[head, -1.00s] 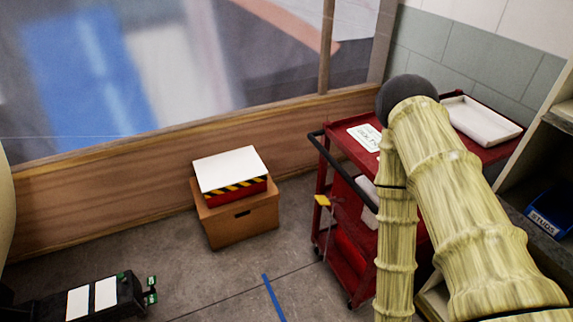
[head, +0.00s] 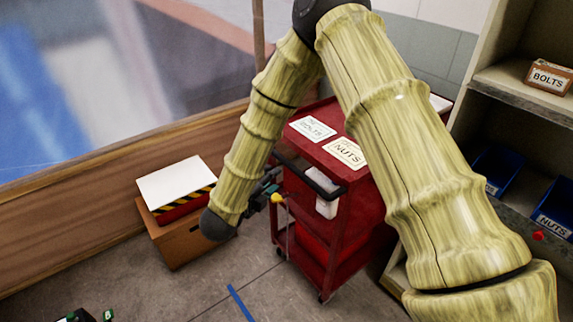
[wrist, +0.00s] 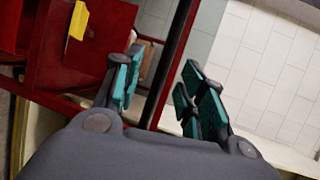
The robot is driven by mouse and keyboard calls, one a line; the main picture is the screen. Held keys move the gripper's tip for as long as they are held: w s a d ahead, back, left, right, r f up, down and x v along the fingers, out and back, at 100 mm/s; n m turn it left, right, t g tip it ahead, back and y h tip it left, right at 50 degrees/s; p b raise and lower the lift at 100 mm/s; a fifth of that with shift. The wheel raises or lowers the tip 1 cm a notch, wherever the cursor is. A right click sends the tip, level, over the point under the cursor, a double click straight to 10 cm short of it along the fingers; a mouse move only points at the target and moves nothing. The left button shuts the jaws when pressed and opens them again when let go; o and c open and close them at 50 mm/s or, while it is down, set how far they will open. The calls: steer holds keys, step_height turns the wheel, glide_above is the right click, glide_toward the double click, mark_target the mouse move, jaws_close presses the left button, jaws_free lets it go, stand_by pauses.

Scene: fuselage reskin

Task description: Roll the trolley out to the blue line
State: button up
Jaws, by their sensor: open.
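The red trolley (head: 372,196) stands on the floor right of centre in the head view. Its black handle (head: 318,178) is on the near left side, and BOLTS and NUTS labels lie on its top. The blue line (head: 239,302) is on the floor to the left and in front of it. My gripper (head: 264,190) is beside the trolley's left end, partly hidden by my arm. In the wrist view my gripper (wrist: 160,92) is open, and a dark bar of the trolley (wrist: 178,55) shows between its fingers. I cannot tell its depth. A yellow tag (wrist: 77,20) hangs nearby.
A cardboard box (head: 178,243) with a white-topped, striped red case (head: 180,185) stands left, by the wooden wall. Shelves with blue bins (head: 553,213) and a BOLTS box (head: 549,76) are at the right.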

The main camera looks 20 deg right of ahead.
mark_target(284, 164)
steer(key=shift+m+h, duration=0.4)
steer(key=shift+m, duration=0.1)
steer(key=x, duration=0.3)
steer(key=p+x, duration=0.1)
steer(key=x, duration=0.3)
steer(key=r+x, duration=0.1)
steer(key=x, duration=0.2)
steer(key=shift+w+d+f+p, duration=0.1)
steer(key=shift+w+d+p, duration=0.15)
steer(key=shift+w+p, duration=0.1)
steer(key=shift+c, duration=0.5)
jaws_close()
